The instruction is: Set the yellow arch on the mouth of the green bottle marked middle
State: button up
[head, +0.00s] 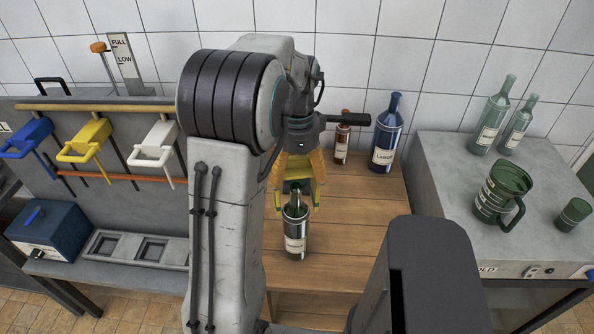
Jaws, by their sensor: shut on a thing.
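The green bottle (296,240) stands upright on the wooden table, its pale label too small to read surely. My gripper (297,178) has orange fingers and is directly above the bottle, pointing down. It is shut on the yellow arch (317,196), whose legs hang on both sides of the bottle's neck. The fingers partly hide the top of the arch. The bottle's mouth sits between the legs, just under the gripper. I cannot tell whether the arch touches the mouth.
A blue bottle (386,140) and a small brown bottle (342,138) stand at the back of the wooden table (345,225). The grey counter (450,180) at right holds green bottles, a green jug (501,192) and a cup (573,214). The table's right front is clear.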

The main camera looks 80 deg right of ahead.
aim_at(297, 187)
jog(key=shift+f+b, duration=1.95)
jog(key=shift+f, duration=0.65)
dwell(0.3)
jog(key=o, duration=1)
jog(key=shift+r, duration=0.15)
notch_tip(297, 187, up, 12)
jog(key=shift+d+f, duration=0.15)
dwell(0.4)
dwell(0.4)
